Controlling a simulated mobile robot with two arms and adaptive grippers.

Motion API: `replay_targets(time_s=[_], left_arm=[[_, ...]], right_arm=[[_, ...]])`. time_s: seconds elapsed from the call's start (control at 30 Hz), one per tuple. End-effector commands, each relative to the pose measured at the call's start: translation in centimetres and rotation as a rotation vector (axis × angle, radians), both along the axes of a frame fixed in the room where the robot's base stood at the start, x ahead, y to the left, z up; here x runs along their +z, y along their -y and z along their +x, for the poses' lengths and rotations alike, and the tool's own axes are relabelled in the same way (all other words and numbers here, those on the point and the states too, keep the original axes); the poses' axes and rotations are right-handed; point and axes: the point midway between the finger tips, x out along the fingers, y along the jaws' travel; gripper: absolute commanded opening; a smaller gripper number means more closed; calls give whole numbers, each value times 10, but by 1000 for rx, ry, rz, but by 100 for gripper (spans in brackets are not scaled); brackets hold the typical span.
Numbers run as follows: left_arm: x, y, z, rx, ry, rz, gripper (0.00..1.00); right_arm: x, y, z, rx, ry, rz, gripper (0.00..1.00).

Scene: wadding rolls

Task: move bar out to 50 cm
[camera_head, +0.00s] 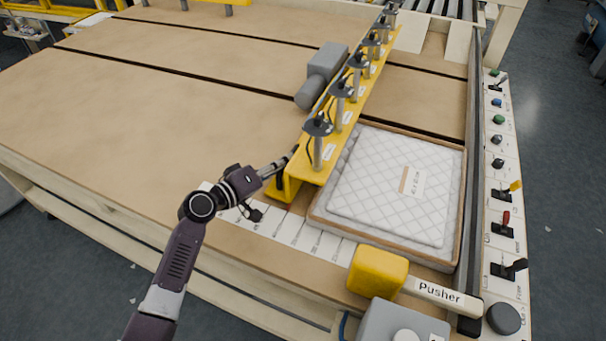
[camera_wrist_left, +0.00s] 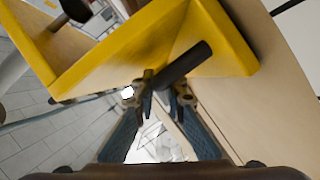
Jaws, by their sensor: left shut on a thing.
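The yellow bar (camera_head: 338,128) runs diagonally over the tan table, carrying several grey posts with dark discs on top. Its near end stands by the white scale strip (camera_head: 290,229) along the table's front edge; the scale figures are too small to read. My left gripper (camera_head: 284,163) is at the bar's near end, on its left side. In the left wrist view, my left gripper (camera_wrist_left: 166,90) is shut on the dark handle (camera_wrist_left: 188,63) that sticks out of the yellow bar (camera_wrist_left: 150,45). My right gripper is not in view.
A white quilted pad (camera_head: 385,185) in a shallow wooden frame lies right of the bar. A grey motor (camera_head: 322,73) sits on its far left side. A control panel (camera_head: 502,190) lines the right edge. A yellow block labelled Pusher (camera_head: 378,272) stands in front. The table left is clear.

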Motion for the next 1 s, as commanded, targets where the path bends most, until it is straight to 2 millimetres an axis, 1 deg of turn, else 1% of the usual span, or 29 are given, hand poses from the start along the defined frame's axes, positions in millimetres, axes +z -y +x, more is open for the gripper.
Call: replay_targets(time_s=[0.03, 0.1, 0.3, 0.4, 0.57, 0.87, 0.9, 0.93, 1.0], left_arm=[[-6, -19, 9, 17, 9, 7, 0], [-6, -33, 14, 16, 9, 8, 0], [-5, -66, 28, 11, 5, 5, 0], [-4, -77, 32, 7, 3, 3, 0], [0, -84, 35, 4, 1, 0, 0], [1, -84, 34, 2, -1, 0, 0], [1, -84, 34, 2, -1, 0, 15], [1, -84, 34, 3, -1, 0, 19], [1, -84, 34, 4, 0, 0, 19]], right_arm=[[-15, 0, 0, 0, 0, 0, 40], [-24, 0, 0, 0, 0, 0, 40], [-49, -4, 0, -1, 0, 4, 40], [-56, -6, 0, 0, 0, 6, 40], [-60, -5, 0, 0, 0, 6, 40], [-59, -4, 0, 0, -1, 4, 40], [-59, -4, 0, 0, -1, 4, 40], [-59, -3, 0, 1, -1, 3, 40], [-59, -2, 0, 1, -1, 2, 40]])
